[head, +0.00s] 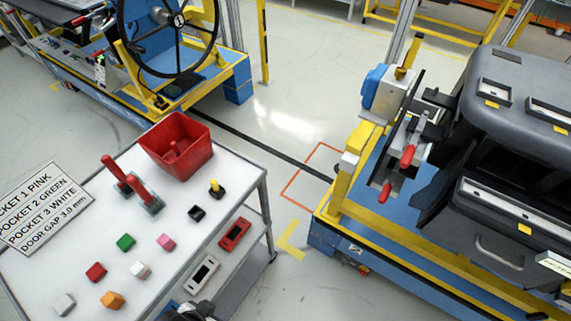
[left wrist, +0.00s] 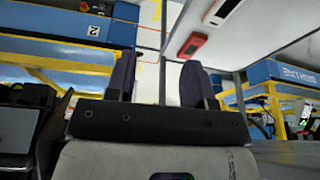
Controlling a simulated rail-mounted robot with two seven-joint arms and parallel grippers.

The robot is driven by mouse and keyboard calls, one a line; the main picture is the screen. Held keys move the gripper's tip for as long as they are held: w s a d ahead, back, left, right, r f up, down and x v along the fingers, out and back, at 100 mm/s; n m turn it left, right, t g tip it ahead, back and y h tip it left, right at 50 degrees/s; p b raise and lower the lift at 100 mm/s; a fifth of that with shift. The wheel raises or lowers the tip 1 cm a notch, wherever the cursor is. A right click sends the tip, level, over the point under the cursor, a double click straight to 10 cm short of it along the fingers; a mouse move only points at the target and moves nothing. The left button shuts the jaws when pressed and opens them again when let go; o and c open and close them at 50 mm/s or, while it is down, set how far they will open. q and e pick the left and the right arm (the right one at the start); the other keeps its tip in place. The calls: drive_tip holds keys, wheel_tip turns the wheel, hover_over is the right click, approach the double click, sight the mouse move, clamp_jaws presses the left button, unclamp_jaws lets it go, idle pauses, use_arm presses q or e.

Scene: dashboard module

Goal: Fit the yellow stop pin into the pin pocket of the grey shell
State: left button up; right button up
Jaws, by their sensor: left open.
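A yellow stop pin (head: 216,185) with a dark collar stands upright near the right edge of the white cart top. The large dark grey shell (head: 525,78) of the dashboard module is on the yellow and blue stand at the right; I cannot make out its pin pocket. My left gripper shows in the left wrist view (left wrist: 159,78), with its two dark fingers well apart and nothing between them. Dark parts at the bottom edge of the head view seem to belong to my left arm. My right gripper is not in view.
The white cart (head: 75,247) holds a red bin (head: 176,146), red-handled clamps (head: 145,195), several coloured cubes, a black block (head: 197,213), a red slotted part (head: 234,234) and a pale slotted part (head: 202,275). Open floor (head: 290,125) separates the cart from the stand.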

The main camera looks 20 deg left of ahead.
use_arm(q)
drive_tip(key=w+r+t+p, duration=0.1)
drive_tip(key=w+r+p, duration=0.35)
drive_tip(key=r, duration=0.25)
drive_tip(key=n+t+y+p, duration=0.5)
drive_tip(key=n+t+y, duration=0.45)
drive_tip(key=y, duration=0.25)
approach(215, 187)
drive_tip(key=shift+n+g, duration=0.25)
drive_tip(key=shift+n, duration=0.1)
drive_tip(key=p+x, duration=0.1)
drive_tip(key=x, duration=0.3)
drive_tip(key=p+x, duration=0.1)
drive_tip(key=x, duration=0.3)
drive_tip(key=shift+w+a+r, duration=0.1)
drive_tip(key=shift+w+r, duration=0.05)
drive_tip(key=shift+w, duration=0.15)
drive_tip(key=shift+w+a, duration=0.2)
drive_tip(key=shift+a, duration=0.05)
